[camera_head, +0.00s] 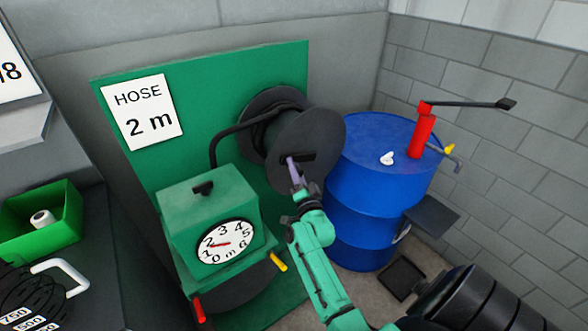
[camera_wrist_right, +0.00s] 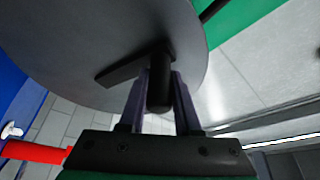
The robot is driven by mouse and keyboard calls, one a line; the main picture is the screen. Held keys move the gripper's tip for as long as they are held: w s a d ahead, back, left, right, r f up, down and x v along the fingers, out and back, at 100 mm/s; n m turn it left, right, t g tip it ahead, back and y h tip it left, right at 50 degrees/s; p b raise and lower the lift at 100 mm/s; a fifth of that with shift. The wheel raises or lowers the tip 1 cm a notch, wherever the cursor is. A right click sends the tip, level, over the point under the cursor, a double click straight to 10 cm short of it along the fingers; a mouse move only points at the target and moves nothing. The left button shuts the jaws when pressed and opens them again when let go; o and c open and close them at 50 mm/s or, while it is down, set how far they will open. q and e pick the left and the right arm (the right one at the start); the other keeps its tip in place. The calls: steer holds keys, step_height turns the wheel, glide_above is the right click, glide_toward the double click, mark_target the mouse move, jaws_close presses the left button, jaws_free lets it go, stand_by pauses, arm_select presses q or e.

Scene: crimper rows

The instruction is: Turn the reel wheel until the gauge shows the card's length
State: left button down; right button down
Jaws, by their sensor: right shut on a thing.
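The reel wheel (camera_head: 322,128) is a dark disc on the green board, with black hose wound behind it. My right gripper (camera_head: 291,165) is at its face. In the right wrist view its fingers (camera_wrist_right: 158,100) are shut on the wheel's black crank handle (camera_wrist_right: 160,62), one on each side. The round white gauge (camera_head: 226,242) is on the green box below; its red needle points left, near the 2, though the exact reading is too small to tell. The card (camera_head: 142,111) reads "HOSE 2 m". My left gripper is out of view.
A blue drum (camera_head: 378,190) with a red pump (camera_head: 422,132) stands right of the wheel. The green meter box (camera_head: 205,205) sits below left of it. A green bin (camera_head: 65,225) is at the far left.

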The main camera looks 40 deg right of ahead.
steer(key=shift+d+r, duration=0.1)
steer(key=shift+r, duration=0.2)
steer(key=c, duration=0.6)
jaws_free()
steer(key=shift+f, duration=0.1)
steer(key=shift+s+f, duration=0.1)
steer(key=shift+s, duration=0.05)
steer(key=b+v, duration=0.3)
steer(key=v, duration=1.1)
steer(key=shift+b, duration=0.4)
steer(key=shift+s, duration=0.1)
